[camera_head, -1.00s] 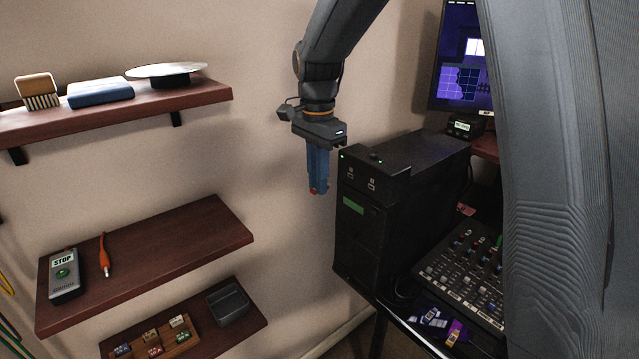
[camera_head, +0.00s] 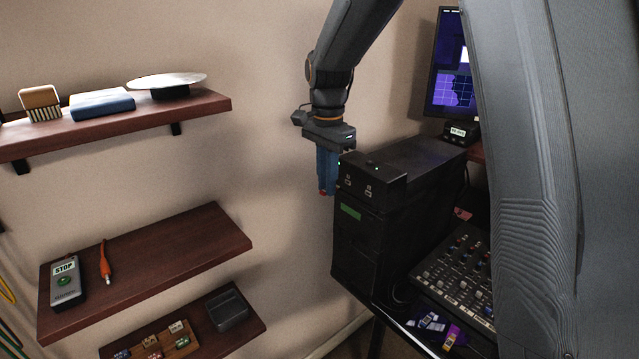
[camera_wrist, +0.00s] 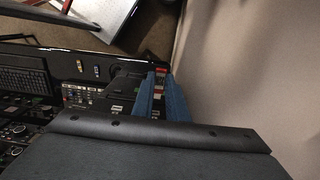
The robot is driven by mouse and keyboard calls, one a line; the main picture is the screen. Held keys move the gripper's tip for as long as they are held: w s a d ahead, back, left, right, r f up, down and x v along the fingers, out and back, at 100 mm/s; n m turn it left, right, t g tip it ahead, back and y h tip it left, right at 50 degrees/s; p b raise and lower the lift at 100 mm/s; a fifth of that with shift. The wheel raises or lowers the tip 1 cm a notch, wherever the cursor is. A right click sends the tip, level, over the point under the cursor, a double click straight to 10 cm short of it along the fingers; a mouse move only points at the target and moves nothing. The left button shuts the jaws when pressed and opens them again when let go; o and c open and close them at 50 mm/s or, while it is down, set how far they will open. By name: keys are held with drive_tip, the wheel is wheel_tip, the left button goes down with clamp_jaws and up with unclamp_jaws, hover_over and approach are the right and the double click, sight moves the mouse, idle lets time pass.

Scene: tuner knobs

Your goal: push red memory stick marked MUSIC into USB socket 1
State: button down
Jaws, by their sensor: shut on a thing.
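My gripper (camera_head: 325,178) has blue fingers pointing down and is shut on the red memory stick (camera_head: 323,192). The red stick also shows between the fingertips in the wrist view (camera_wrist: 161,71); its MUSIC mark is not readable. The gripper is just left of the black computer tower (camera_head: 385,200), by the upper front corner. The front panel of the tower carries two small labelled sockets (camera_head: 348,183); their numbers are too small to read. I cannot tell whether the stick touches the tower; the head view shows no stick seated in a socket.
Several loose memory sticks (camera_head: 430,322) lie on the desk below the tower, by a mixer (camera_head: 460,275). A monitor (camera_head: 455,65) stands behind. Wooden shelves (camera_head: 150,260) hold a STOP box (camera_head: 66,282) and other items at left. The wall is close behind my gripper.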

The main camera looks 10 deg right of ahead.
drive_tip(key=shift+w+d, duration=0.45)
drive_tip(key=shift+d, duration=0.35)
drive_tip(key=shift+p, duration=0.85)
idle(1.1)
drive_tip(key=shift+w+d, duration=0.3)
drive_tip(key=shift+d, duration=0.2)
drive_tip(key=shift+w+d, duration=0.25)
drive_tip(key=shift+d, duration=0.25)
idle(0.4)
drive_tip(key=c, duration=1.7)
unclamp_jaws()
drive_tip(key=shift+o, duration=0.2)
drive_tip(key=shift+r, duration=0.1)
wheel_tip(320, 180, up, 8)
drive_tip(key=b, duration=0.2)
drive_tip(key=shift+f, duration=0.25)
